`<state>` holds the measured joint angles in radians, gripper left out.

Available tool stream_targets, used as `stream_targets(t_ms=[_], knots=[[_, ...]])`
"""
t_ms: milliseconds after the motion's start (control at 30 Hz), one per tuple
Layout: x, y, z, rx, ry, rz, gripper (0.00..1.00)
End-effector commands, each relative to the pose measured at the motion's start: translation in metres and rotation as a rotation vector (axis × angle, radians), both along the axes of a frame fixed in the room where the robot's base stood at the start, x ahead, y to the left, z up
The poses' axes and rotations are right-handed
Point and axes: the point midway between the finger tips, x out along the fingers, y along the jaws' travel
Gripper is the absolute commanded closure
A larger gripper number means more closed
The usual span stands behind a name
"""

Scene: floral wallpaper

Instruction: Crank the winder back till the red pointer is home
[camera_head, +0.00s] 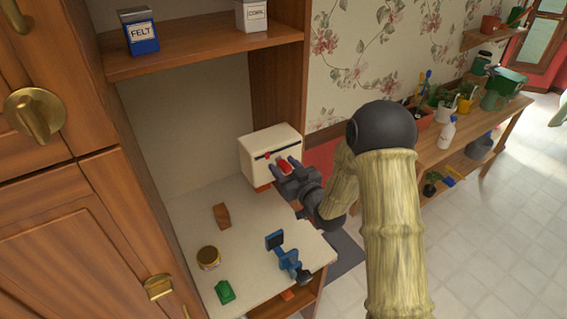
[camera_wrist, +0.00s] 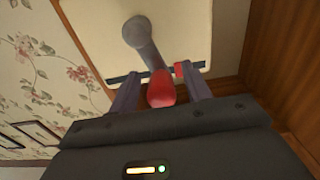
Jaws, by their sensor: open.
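The winder is a cream box (camera_head: 270,141) on the counter against the back of the alcove. It also shows in the wrist view (camera_wrist: 95,35). A dark slot crosses its face, with the small red pointer (camera_head: 267,155) in it. In the wrist view the pointer (camera_wrist: 180,70) sits toward the slot's right end. A grey crank arm (camera_wrist: 148,45) runs from a round hub to a red knob (camera_wrist: 161,90). My gripper (camera_head: 284,164) is open at the box's front. In the wrist view its fingers (camera_wrist: 156,85) stand either side of the knob, with gaps showing.
The counter (camera_head: 190,209) holds a wooden block (camera_head: 221,215), a brass-coloured tin (camera_head: 208,257), a green object (camera_head: 224,291) and a blue clamp-like device (camera_head: 285,258). A shelf above holds a FELT tin (camera_head: 138,33) and a white tin (camera_head: 251,15). A plant bench stands at right.

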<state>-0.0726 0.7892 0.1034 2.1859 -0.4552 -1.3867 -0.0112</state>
Motion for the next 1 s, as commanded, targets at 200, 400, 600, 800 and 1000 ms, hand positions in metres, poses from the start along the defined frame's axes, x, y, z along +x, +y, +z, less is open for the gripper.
stream_targets(t_ms=[200,400,600,800,1000], knots=[[-0.0001,-0.0002,-0.0002,0.000,0.000,0.000,0.62],[-0.0001,-0.0003,-0.0001,0.000,0.000,0.000,0.96],[-0.0003,0.0001,-0.0009,-0.004,-0.003,0.001,0.96],[-0.0011,0.0011,-0.0011,-0.019,-0.013,0.001,0.96],[-0.0016,0.0019,-0.0020,-0.032,-0.020,0.002,0.96]])
